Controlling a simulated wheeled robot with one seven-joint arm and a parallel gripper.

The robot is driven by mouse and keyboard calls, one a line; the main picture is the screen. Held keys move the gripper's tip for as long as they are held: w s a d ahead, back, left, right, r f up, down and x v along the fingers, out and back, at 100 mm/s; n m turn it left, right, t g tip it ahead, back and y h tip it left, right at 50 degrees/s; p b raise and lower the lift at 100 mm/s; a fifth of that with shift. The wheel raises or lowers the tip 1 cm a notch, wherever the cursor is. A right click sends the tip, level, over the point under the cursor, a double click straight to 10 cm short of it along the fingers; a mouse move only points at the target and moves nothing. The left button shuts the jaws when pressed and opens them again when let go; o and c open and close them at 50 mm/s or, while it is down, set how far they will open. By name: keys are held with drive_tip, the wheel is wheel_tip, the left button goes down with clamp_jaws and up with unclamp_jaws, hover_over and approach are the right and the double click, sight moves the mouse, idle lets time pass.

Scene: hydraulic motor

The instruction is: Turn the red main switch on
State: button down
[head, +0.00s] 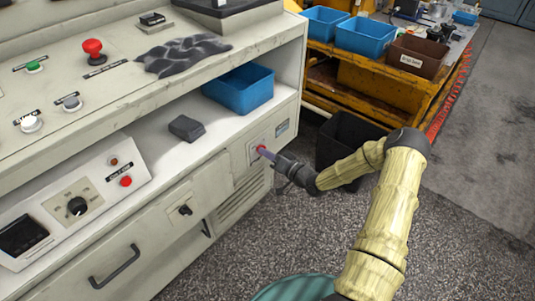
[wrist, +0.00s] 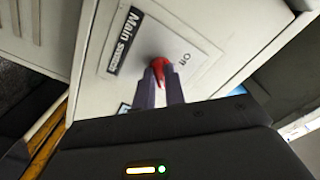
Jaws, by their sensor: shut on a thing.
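The red main switch (wrist: 158,66) sits on a pale plate on the cabinet front, beside a dark "Main Switch" label (wrist: 125,40). The word "Off" shows next to it in the wrist view. My gripper (wrist: 160,78) is shut on the switch, with one finger on each side of it. In the head view my gripper (head: 267,154) reaches the cabinet's right end, and only a little red of the switch (head: 260,148) shows at the fingertips. The fingers hide part of the switch, so its exact turn is hard to tell.
A blue bin (head: 238,90) and a dark grey block (head: 186,128) stand on the shelf above. A black bin (head: 345,145) is on the floor behind my arm. A drawer handle (head: 115,267) sticks out at lower left. The floor at right is clear.

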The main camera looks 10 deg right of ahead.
drive_tip(key=c, duration=1.5)
unclamp_jaws()
drive_tip(key=shift+o, duration=0.2)
drive_tip(key=shift+d, duration=0.1)
drive_tip(key=p+v, duration=0.3)
drive_tip(key=v, duration=1.4)
drive_tip(key=shift+s, duration=0.15)
